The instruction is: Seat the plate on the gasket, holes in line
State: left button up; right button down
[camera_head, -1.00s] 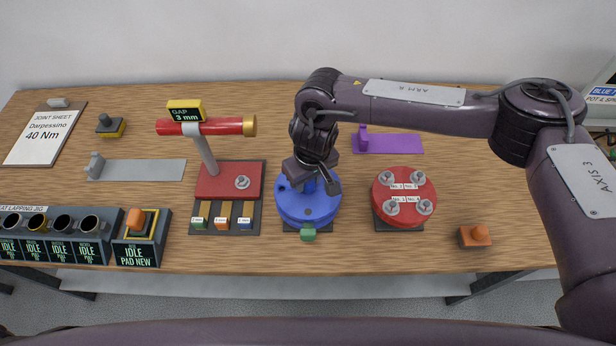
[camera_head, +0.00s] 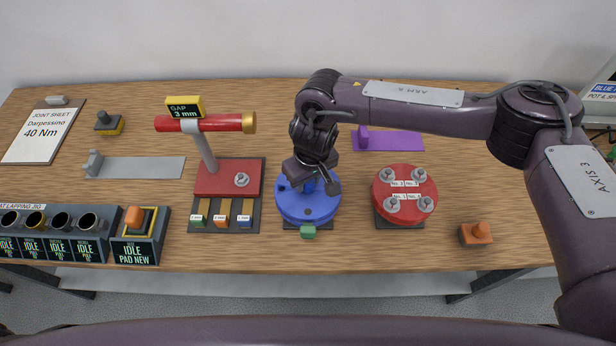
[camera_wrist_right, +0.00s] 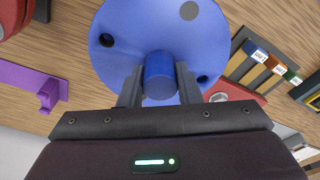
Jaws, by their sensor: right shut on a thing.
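The blue round plate (camera_head: 306,211) sits over a dark square base (camera_head: 322,226) at the middle of the bench. It has a blue knob (camera_wrist_right: 159,72) in its middle. In the right wrist view, dark holes (camera_wrist_right: 106,40) show near its rim, with a grey round spot (camera_wrist_right: 189,11). My right gripper (camera_wrist_right: 158,88) is shut on the knob from above; it also shows in the head view (camera_head: 316,182), partly covering the plate. A green tab (camera_head: 308,231) shows at the plate's front edge. The gasket is hidden, so I cannot tell whether the holes line up. My left gripper is not in view.
A red round flange with bolts (camera_head: 404,206) stands right of the plate. A red gap-gauge stand (camera_head: 228,179) stands left. A purple bracket (camera_head: 390,141) lies behind, and an orange-knobbed block (camera_head: 476,234) lies front right. The lapping jig (camera_head: 60,248) fills the front left.

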jog(key=shift+f, duration=0.25)
jog(key=c, duration=1)
grip_release()
jog(key=shift+o, duration=0.2)
jog(key=shift+s+f, duration=0.15)
jog(key=r+p, duration=0.2)
jog(key=r, duration=0.1)
jog(key=r+p, duration=0.3)
jog(key=shift+s+d, duration=0.2)
jog(key=shift+r, duration=0.1)
jog(key=shift+s+d+r, duration=0.1)
jog(key=shift+r, duration=0.85)
jog(key=shift+s+f, duration=0.1)
